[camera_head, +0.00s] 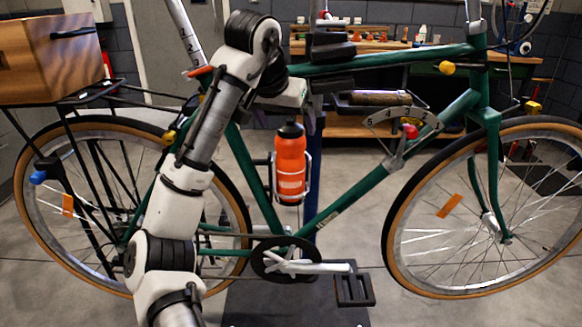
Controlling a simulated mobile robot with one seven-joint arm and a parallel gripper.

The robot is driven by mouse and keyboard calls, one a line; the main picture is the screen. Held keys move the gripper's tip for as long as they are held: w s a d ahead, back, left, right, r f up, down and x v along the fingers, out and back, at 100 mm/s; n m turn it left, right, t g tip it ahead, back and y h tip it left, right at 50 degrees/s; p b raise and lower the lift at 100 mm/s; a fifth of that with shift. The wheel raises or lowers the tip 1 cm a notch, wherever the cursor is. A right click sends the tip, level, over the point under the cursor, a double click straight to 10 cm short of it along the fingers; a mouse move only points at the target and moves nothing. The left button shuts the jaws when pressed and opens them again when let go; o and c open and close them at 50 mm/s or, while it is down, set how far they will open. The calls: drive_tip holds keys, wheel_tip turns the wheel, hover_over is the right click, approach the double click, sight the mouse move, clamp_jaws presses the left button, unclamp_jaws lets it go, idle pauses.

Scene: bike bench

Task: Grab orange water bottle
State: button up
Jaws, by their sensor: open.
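The orange water bottle (290,165) with a black cap stands nearly upright in a light wire cage on the green bike frame (350,196), in the middle of the view. My gripper (287,94) is at the end of my arm, just above and slightly left of the bottle cap, near the top tube. It is open and apart from the bottle. Its fingers are hard to make out against the dark parts behind. The bottle's body is in plain view.
A wooden box (50,58) sits on the rear rack at upper left. The front wheel (395,220) is at right. The crank and pedal (353,287) stick out below the bottle. A workbench (375,128) with tools stands behind. A dark clamp (331,48) surrounds the top tube.

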sight(290, 140)
drive_tip(key=b+x, duration=0.1)
drive_tip(key=x, duration=0.6)
drive_tip(key=shift+a+f, duration=0.15)
drive_tip(key=shift+f, duration=0.1)
drive_tip(key=c, duration=1.8)
